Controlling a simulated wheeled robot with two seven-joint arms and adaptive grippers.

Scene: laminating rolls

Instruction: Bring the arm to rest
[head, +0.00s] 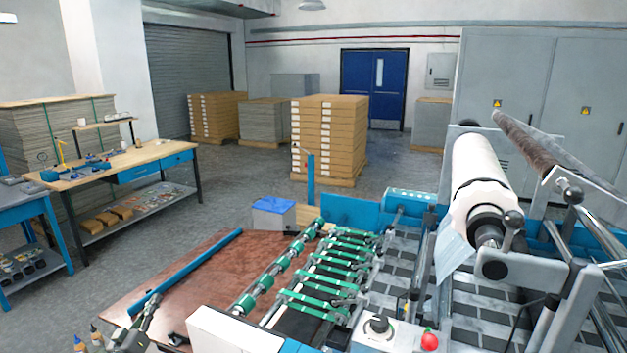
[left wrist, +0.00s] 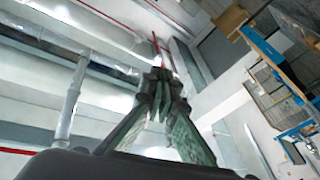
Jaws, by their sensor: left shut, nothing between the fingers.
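My left gripper (head: 151,306) is at the bottom left of the head view, in front of the brown table top. In the left wrist view its two fingers (left wrist: 160,78) meet at the tips, with nothing between them. They show against the wall and the ceiling, clear of any object. My right gripper is not in view.
The brown table (head: 196,272) carries a blue bar (head: 187,272) close by my left gripper. The laminating machine with green rollers (head: 325,283) and a white film roll (head: 478,180) fills the right. A workbench (head: 130,165) stands at left. Open floor lies between.

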